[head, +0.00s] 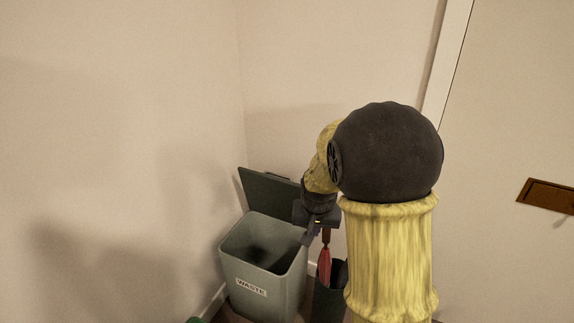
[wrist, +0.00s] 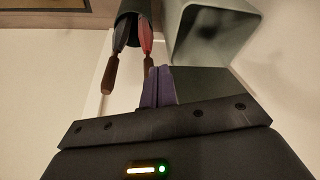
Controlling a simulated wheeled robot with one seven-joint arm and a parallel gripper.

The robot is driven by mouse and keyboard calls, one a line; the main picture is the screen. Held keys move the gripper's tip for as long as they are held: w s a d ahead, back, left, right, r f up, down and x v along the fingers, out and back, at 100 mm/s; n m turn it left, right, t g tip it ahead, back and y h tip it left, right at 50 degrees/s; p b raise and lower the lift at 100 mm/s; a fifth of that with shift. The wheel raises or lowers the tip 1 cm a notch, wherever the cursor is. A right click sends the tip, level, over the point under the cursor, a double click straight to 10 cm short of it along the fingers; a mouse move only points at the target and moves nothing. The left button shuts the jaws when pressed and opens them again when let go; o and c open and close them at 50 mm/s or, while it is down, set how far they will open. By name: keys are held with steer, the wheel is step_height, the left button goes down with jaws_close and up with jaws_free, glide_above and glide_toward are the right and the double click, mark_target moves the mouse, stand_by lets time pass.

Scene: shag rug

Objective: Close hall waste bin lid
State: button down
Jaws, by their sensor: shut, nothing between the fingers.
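The grey-green waste bin (head: 262,284), labelled "WASTE", stands in the corner with its mouth open. Its dark green lid (head: 268,189) is up, tilted back at the rear of the bin. My gripper (head: 307,238) is by the lid's right end, above the bin's right rim. In the wrist view the gripper's purple-grey fingers (wrist: 158,72) are together with nothing between them. The lid (wrist: 203,86) shows just right of the fingers, and the bin (wrist: 222,25) is beyond it. I cannot tell whether the fingers touch the lid. My arm hides part of the lid's right side.
A dark umbrella stand (head: 328,303) is close to the right of the bin, with a red umbrella (head: 325,266) and a dark one (wrist: 119,38) in it. Walls meet behind the bin. A pale door (head: 510,110) is at right. A green object (head: 197,320) shows at the bottom edge.

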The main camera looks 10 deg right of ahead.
steer(key=w+a+r+m+t+h+p, duration=0.1)
steer(key=w+p, duration=0.3)
steer(key=w, duration=1.1)
steer(key=w+a+r+m+t+h+p, duration=0.2)
steer(key=w+p, duration=0.3)
steer(key=w, duration=1)
steer(key=shift+r+m+h, duration=0.4)
steer(key=shift+r+h, duration=0.2)
steer(key=shift+r, duration=0.25)
steer(key=shift+x, duration=5.05)
steer(key=shift+s+a+f+b, duration=0.2)
steer(key=shift+s+a+f, duration=0.15)
steer(key=shift+s+a, duration=0.3)
steer(key=shift+s+a+f+b, duration=0.15)
steer(key=shift+s+a+f, duration=0.2)
steer(key=shift+s, duration=0.45)
